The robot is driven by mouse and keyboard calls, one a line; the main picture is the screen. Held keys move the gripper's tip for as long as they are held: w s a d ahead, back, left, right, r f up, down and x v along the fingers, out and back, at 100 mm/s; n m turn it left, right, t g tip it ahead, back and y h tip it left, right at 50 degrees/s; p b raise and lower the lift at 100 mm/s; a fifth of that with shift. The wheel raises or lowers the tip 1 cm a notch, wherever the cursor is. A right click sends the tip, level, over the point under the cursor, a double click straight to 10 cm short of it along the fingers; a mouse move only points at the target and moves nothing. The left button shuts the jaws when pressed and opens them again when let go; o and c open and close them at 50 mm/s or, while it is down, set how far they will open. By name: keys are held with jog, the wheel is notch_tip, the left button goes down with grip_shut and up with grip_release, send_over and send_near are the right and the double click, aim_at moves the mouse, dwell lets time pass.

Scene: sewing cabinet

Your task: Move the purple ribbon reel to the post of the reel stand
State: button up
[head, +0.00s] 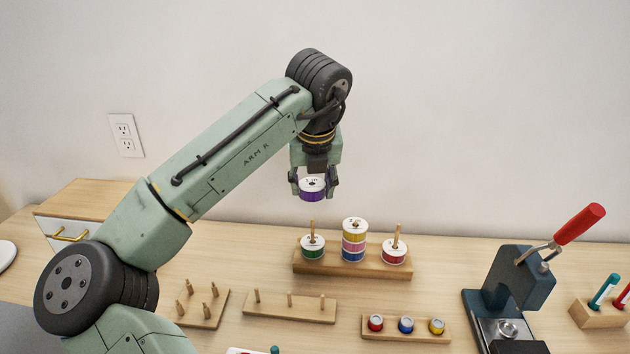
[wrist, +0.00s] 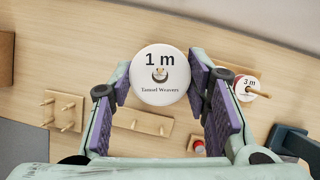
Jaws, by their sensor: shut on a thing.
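The purple ribbon reel (head: 313,195) has a white top face and is held level between the fingers of my gripper (head: 313,180). In the wrist view its white label (wrist: 160,88) reads "1 m", and my gripper (wrist: 160,80) is shut on its sides. The reel is in the air above the reel stand (head: 325,269), a wooden block at the back of the table. The stand bears a green reel (head: 313,252) on its left post, a multicoloured stack (head: 354,244) in the middle and a red reel (head: 394,256) on its right post. The held reel appears above the green reel's post (head: 312,227).
A four-peg board (head: 203,318) and a three-peg rack (head: 290,317) stand in front of the reel stand. A rack of small spools (head: 406,336) is nearby. A press with a red handle (head: 579,224) stands at right. Bare tabletop lies left of the stand.

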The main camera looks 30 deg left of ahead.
aim_at(313, 220)
notch_tip(313, 220, down, 4)
jog(key=b, duration=0.2)
jog(key=shift+r+b, duration=0.25)
jog(key=shift+b, duration=0.15)
jog(key=shift+d+p, duration=0.1)
jog(key=shift+p, duration=0.3)
jog(key=shift+f, duration=0.2)
jog(key=shift+f, duration=0.65)
jog(key=shift+f+b, duration=0.95)
jog(key=shift+f, duration=0.55)
jog(key=o, duration=1.1)
